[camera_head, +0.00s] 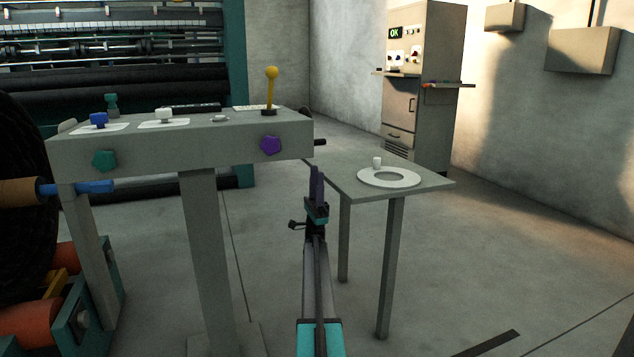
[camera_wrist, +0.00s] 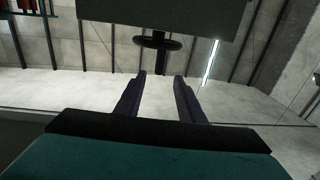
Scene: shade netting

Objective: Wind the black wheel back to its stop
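The black wheel (camera_wrist: 158,41) shows in the wrist view as a dark, flattened ring against the lower edge of a grey box. In the head view a small black part (camera_head: 320,142) sticks out from the right end of the grey console (camera_head: 190,143); I cannot tell whether it is the wheel. My gripper (camera_head: 316,180) is just right of the console's end. In the wrist view my gripper (camera_wrist: 160,76) has its two dark fingers apart with nothing between them. The wheel lies beyond the fingertips, apart from them. Its stop cannot be made out.
A small table (camera_head: 432,182) with a white ring (camera_head: 366,180) stands right of my arm. A grey cabinet (camera_head: 430,90) stands behind.

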